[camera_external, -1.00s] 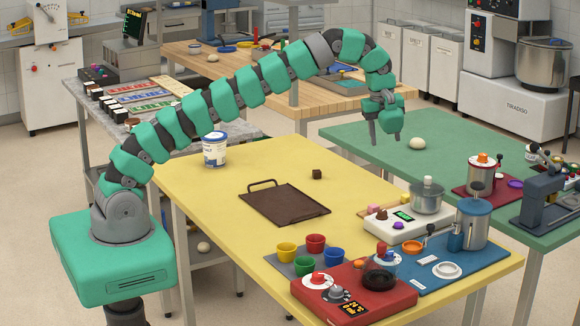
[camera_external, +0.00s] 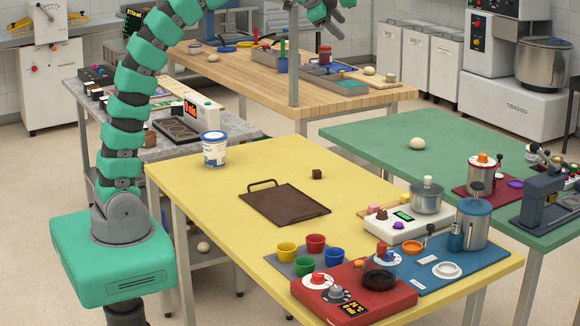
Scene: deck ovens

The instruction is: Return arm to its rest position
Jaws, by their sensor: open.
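My green segmented arm rises almost straight up from its base at the left and bends over at the top edge of the picture. Part of the arm's upper bend is cut off by the frame. My gripper (camera_external: 338,3) shows at the top edge, high in the picture and away from the tables. Its fingers are open and nothing shows between them, though it is partly cut off.
The yellow table (camera_external: 240,230) holds a dark brown tray (camera_external: 285,205), a small dark cube (camera_external: 317,174), a white-and-blue tub (camera_external: 214,149), several cups and a red unit (camera_external: 385,297). The green table (camera_external: 370,142) carries a pale dough ball (camera_external: 417,143). A wooden table (camera_external: 350,103) stands behind.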

